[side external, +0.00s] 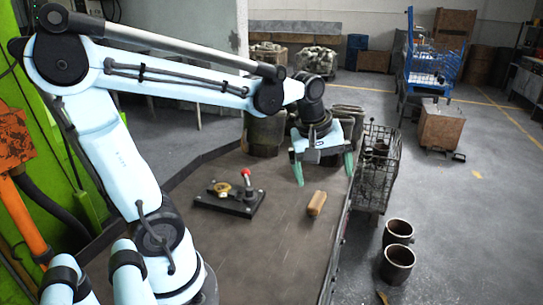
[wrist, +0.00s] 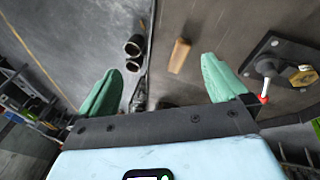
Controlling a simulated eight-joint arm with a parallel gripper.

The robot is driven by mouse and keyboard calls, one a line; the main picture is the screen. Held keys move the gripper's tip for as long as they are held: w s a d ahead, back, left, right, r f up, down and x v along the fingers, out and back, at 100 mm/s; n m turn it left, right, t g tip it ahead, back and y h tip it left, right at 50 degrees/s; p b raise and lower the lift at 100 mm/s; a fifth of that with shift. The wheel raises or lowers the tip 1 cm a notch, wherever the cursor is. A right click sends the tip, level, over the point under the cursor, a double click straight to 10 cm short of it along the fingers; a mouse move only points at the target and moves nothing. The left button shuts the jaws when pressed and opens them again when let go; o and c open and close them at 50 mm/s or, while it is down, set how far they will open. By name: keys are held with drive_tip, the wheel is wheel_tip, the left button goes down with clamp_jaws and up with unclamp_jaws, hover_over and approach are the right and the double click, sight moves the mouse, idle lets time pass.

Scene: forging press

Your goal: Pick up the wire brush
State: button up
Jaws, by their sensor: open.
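The wire brush is likely the small tan wooden block (side external: 316,203) lying on the dark table (side external: 270,265), near its right edge; no bristles are visible. It also shows in the wrist view (wrist: 179,55), between and beyond the two green fingertips. My gripper (side external: 324,170) is open and empty, with its green fingers spread wide. It hangs above the table, a little behind the block in the side view and apart from it. In the wrist view my gripper (wrist: 155,85) has one finger over the table and one over the floor side.
A black plate with a red-knobbed lever (side external: 246,185) and a brass part stands left of the block. A wire basket (side external: 375,165) stands beyond the table's right edge. Two metal cylinders (side external: 398,248) stand on the floor. Bins (side external: 266,133) stand behind the table.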

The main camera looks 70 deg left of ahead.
sight(317, 199)
drive_tip(key=w+a+f+n+g, duration=0.4)
drive_tip(key=a+n, duration=0.4)
drive_tip(key=n, duration=0.5)
drive_tip(key=shift+h, duration=0.3)
drive_tip(key=shift+w+d+f, duration=0.1)
drive_tip(key=shift+w+f, duration=0.1)
drive_tip(key=shift+f, duration=2.65)
drive_tip(key=shift+w+d+f, duration=0.1)
drive_tip(key=shift+w+f, duration=0.05)
drive_tip(key=shift+f, duration=2.65)
drive_tip(key=c, duration=0.7)
drive_tip(key=shift+r, duration=0.1)
drive_tip(key=shift+r, duration=0.5)
drive_tip(key=r, duration=0.1)
drive_tip(key=d+r, duration=0.1)
drive_tip(key=r, duration=0.1)
drive_tip(key=shift+s+r, duration=0.1)
drive_tip(key=shift+r, duration=0.2)
drive_tip(key=s+d+r, duration=0.2)
drive_tip(key=d+r, duration=0.4)
drive_tip(key=d, duration=0.4)
drive_tip(key=shift+d+r, duration=0.15)
drive_tip(key=shift+d, duration=0.05)
